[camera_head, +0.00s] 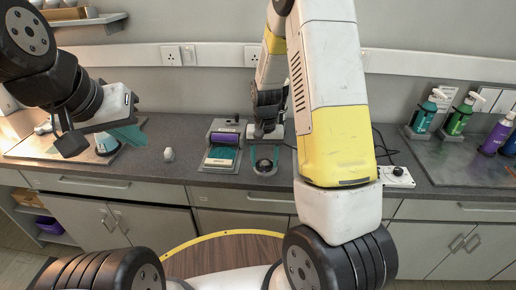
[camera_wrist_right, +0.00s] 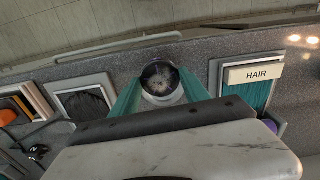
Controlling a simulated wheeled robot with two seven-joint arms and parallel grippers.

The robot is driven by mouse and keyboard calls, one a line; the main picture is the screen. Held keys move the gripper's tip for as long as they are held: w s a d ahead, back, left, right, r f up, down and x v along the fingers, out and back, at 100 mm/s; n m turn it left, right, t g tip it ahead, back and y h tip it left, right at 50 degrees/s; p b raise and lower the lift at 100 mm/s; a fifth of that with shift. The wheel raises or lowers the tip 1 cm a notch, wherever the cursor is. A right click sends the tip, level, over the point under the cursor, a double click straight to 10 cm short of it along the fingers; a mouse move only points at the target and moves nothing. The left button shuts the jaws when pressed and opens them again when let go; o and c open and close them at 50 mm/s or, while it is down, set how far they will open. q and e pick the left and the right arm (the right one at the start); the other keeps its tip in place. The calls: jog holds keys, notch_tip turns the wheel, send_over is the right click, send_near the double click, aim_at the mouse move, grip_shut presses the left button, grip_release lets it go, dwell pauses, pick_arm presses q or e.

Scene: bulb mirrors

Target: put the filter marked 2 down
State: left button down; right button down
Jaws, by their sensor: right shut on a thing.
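My right gripper (camera_head: 265,163) is low over the dark counter, with its teal fingers on either side of a small round thing. In the right wrist view its fingers (camera_wrist_right: 160,88) are shut on that thing, a round filter (camera_wrist_right: 160,78) with a pale rim and a dark, fuzzy middle. No number can be read on it, and I cannot tell whether its underside touches the counter. My left gripper (camera_head: 122,137) hangs over the pale board at the left, its teal fingers partly hidden; its opening is unclear.
A holder labelled HAIR (camera_wrist_right: 252,75) stands right of the filter in the wrist view. A framed dark mesh (camera_wrist_right: 84,104) lies on its left. A small white rounded object (camera_head: 168,154) stands on the counter. Pump bottles (camera_head: 424,116) stand at the right.

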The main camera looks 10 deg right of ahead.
jog(key=w, duration=0.1)
jog(key=w+d, duration=0.1)
jog(key=w, duration=0.1)
jog(key=shift+w+d+f, duration=0.1)
jog(key=shift+w+f, duration=0.1)
jog(key=shift+w, duration=0.05)
notch_tip(320, 180, down, 4)
jog(key=shift+w+r, duration=0.15)
jog(key=shift+r, duration=0.05)
jog(key=c, duration=0.6)
grip_release()
jog(key=shift+o, duration=0.2)
jog(key=shift+r, duration=0.15)
notch_tip(320, 180, up, 12)
notch_tip(320, 180, up, 9)
jog(key=t+y, duration=0.1)
jog(key=t, duration=0.1)
send_over(265, 160)
jog(key=s, duration=0.3)
jog(key=s+r+n+t, duration=0.1)
jog(key=s+r, duration=0.2)
jog(key=s, duration=0.3)
jog(key=s+a+r+n+t, duration=0.1)
jog(key=s+r, duration=0.2)
jog(key=s, duration=0.4)
jog(key=s+r+n+t+y, duration=0.1)
jog(key=s+r+t, duration=0.1)
jog(key=s+r, duration=0.2)
jog(key=s, duration=0.2)
jog(key=shift+s+a, duration=0.3)
